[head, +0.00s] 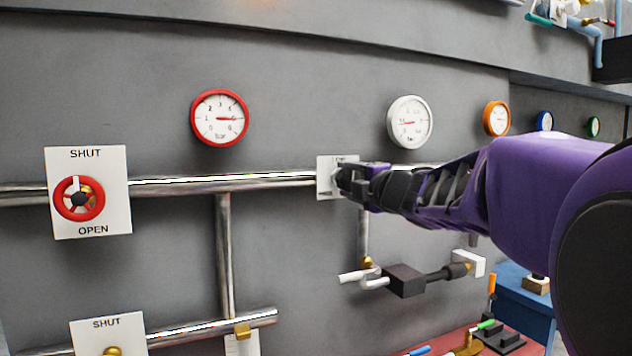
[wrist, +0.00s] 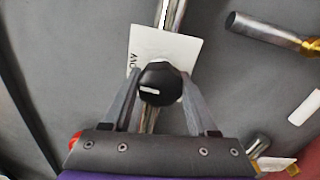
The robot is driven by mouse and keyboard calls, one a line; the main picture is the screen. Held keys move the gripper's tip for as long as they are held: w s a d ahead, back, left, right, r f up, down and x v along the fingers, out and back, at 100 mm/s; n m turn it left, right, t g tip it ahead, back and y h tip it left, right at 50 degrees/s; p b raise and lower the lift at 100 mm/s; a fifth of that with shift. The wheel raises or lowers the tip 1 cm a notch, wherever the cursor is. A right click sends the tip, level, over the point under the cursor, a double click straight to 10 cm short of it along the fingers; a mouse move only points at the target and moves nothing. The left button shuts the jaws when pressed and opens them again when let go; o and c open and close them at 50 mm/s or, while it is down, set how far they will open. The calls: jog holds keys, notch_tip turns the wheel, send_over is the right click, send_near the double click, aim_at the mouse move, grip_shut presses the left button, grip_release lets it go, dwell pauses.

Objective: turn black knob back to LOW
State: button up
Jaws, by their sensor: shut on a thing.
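The black knob (wrist: 160,83) sits on a white plate (wrist: 188,50) in the wrist view, with a white mark on its face. Part of the lettering, "OW", shows at the plate's left edge. My gripper (wrist: 158,92) has one finger on each side of the knob and is shut on it. In the head view my gripper (head: 350,180) is at the white plate (head: 325,180) on the pipe and hides most of the knob. The mark's setting cannot be read for certain.
A white gauge (head: 409,122) hangs above my gripper, and a red gauge (head: 219,118) hangs further left. A red wheel valve (head: 79,199) is on a SHUT/OPEN plate at left. Below my gripper, a white-handled fitting (head: 360,276) and a dark block (head: 404,281) stick out.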

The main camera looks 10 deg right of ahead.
jog(key=shift+n, duration=0.5)
jog(key=o, duration=1.4)
jog(key=shift+s, duration=0.1)
